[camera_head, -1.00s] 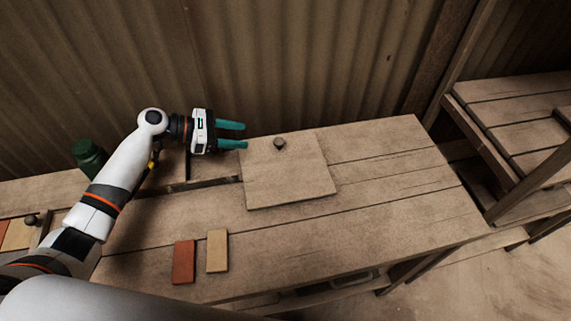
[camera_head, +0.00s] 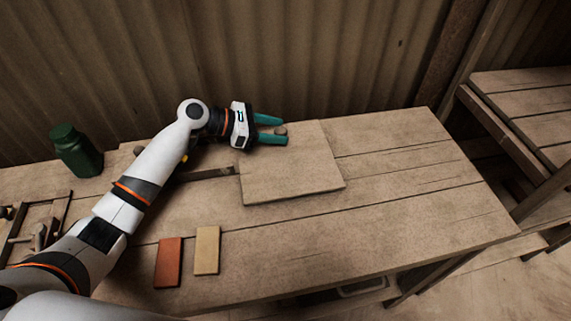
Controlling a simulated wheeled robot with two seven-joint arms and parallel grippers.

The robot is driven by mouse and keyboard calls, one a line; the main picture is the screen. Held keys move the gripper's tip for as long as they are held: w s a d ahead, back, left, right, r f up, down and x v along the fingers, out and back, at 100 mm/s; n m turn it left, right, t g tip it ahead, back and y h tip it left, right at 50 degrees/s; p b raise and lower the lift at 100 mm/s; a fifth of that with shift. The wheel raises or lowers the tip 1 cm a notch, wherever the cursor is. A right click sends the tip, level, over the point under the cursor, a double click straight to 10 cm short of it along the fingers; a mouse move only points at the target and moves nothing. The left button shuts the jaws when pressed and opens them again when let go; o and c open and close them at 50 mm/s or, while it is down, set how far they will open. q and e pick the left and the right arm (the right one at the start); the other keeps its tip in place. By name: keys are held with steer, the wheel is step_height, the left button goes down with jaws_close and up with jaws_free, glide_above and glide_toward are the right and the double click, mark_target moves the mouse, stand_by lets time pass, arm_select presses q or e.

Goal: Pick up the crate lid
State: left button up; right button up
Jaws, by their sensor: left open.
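The crate lid (camera_head: 292,172) is a flat, square wooden board lying on the wooden bench, with a small dark round knob (camera_head: 281,130) near its far edge. My left gripper (camera_head: 279,130) is over the far left part of the lid, its two teal fingers pointing right. The fingers are open, with the knob between or just beside their tips; I cannot tell whether they touch it. What is under the lid is hidden. My right gripper is not in view.
A red tile (camera_head: 168,262) and a tan tile (camera_head: 207,250) lie on the bench (camera_head: 400,210) near its front edge. A green jar (camera_head: 76,151) stands at the far left. The bench's right part is clear. A corrugated wall (camera_head: 300,55) closes off the back.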

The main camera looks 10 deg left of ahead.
arm_select(q)
steer(key=shift+b+x, duration=0.45)
steer(key=shift+x, duration=0.55)
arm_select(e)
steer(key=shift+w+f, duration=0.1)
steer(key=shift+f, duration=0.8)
arm_select(q)
jaws_close()
steer(key=shift+r, duration=0.15)
